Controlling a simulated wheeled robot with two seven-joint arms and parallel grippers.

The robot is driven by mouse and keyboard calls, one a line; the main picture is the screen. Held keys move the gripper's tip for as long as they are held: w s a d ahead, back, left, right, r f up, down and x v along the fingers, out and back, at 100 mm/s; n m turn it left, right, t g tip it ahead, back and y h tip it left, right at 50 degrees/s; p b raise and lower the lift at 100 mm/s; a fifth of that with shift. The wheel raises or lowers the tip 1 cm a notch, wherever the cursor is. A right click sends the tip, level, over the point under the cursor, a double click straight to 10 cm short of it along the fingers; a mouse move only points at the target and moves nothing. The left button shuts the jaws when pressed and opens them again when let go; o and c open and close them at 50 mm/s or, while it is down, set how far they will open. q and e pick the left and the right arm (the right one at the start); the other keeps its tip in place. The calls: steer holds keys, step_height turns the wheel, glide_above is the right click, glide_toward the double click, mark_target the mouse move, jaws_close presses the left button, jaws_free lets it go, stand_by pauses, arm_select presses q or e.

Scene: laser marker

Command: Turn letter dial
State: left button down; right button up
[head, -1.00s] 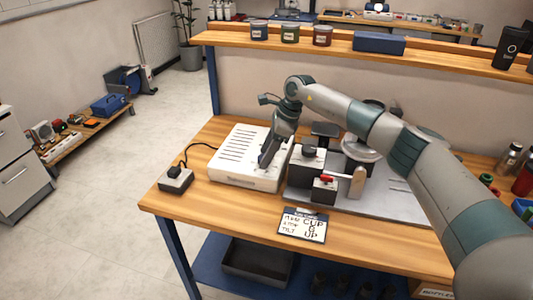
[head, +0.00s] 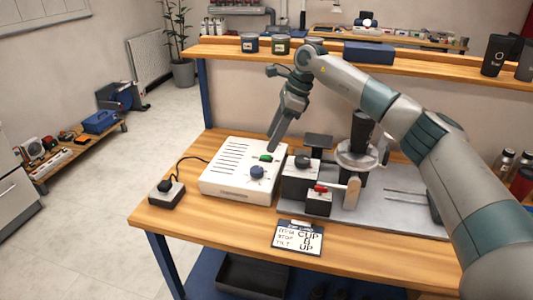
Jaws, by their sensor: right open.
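A white control box (head: 226,183) stands on the wooden workbench. Dial markings are too small to read, so I cannot tell which dial bears letters. My right gripper (head: 275,141) hangs above the back right part of the box, fingers pointing down, apart from the dial and empty. Its jaws are open. A black knob (head: 302,161) sits on a small grey block right of the box. My left gripper is not in view.
A red-topped switch block (head: 320,202) and a machine with a round plate (head: 359,155) stand right of the box. A black-knobbed pedestal (head: 166,192) is at left, cabled to the box. A handwritten card (head: 298,239) lies in front. A shelf (head: 225,51) runs behind.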

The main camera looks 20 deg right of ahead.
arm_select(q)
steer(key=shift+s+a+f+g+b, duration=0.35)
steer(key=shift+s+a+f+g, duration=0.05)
arm_select(e)
steer(key=v, duration=0.6)
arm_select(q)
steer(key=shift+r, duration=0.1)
arm_select(e)
steer(key=shift+r, duration=0.1)
arm_select(q)
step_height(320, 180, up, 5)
steer(key=p, duration=0.5)
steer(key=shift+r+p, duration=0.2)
steer(key=shift+p, duration=0.1)
arm_select(e)
step_height(320, 180, up, 7)
